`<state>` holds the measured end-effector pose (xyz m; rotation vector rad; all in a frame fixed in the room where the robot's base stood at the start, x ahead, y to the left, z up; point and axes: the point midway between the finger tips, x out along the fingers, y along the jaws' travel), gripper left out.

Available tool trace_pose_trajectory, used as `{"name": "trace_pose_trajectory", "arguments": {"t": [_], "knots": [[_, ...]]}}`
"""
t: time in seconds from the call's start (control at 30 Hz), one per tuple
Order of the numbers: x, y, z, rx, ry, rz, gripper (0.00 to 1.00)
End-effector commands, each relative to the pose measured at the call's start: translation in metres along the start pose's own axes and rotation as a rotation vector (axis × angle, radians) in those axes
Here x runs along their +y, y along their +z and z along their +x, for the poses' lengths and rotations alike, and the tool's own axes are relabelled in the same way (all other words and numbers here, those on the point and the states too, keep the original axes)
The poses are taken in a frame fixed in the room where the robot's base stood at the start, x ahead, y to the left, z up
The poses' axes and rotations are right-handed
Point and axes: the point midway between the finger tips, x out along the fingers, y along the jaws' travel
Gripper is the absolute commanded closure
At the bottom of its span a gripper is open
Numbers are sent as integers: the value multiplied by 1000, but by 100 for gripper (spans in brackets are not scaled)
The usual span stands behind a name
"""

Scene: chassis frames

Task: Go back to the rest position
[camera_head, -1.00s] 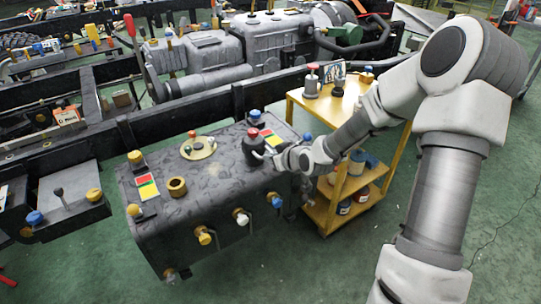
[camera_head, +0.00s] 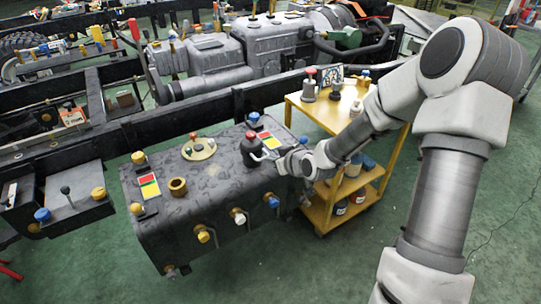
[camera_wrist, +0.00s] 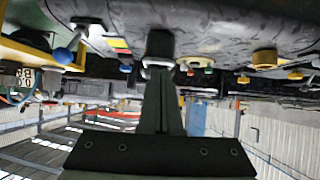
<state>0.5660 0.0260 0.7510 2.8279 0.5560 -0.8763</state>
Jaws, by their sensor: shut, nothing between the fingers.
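My gripper (camera_head: 264,156) is at the end of my arm, over the right part of the dark tank (camera_head: 215,205) in the head view. Its fingers look closed and hold nothing. The tips are just right of a black cylinder with a red top (camera_head: 251,150); I cannot tell if they touch it. In the wrist view my gripper (camera_wrist: 158,66) points at a dark cylinder (camera_wrist: 160,44) on the tank, and the picture appears upside down. No marker for a rest position is visible.
A yellow cart (camera_head: 318,112) with pots and bottles stands right of the tank, close under my forearm. Black chassis rails (camera_head: 205,108) and an engine (camera_head: 270,48) lie behind. Coloured valves (camera_head: 239,218) stick out of the tank's front. Green floor is free in front.

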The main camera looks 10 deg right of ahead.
Motion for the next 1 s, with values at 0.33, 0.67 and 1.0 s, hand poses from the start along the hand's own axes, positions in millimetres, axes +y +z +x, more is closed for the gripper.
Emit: {"name": "trace_pose_trajectory", "arguments": {"t": [0.33,0.67,1.0], "knots": [[0,56,-27,3,0,0,100],[1,62,-34,-9,6,-16,100],[18,35,-91,-236,118,-130,100]]}}
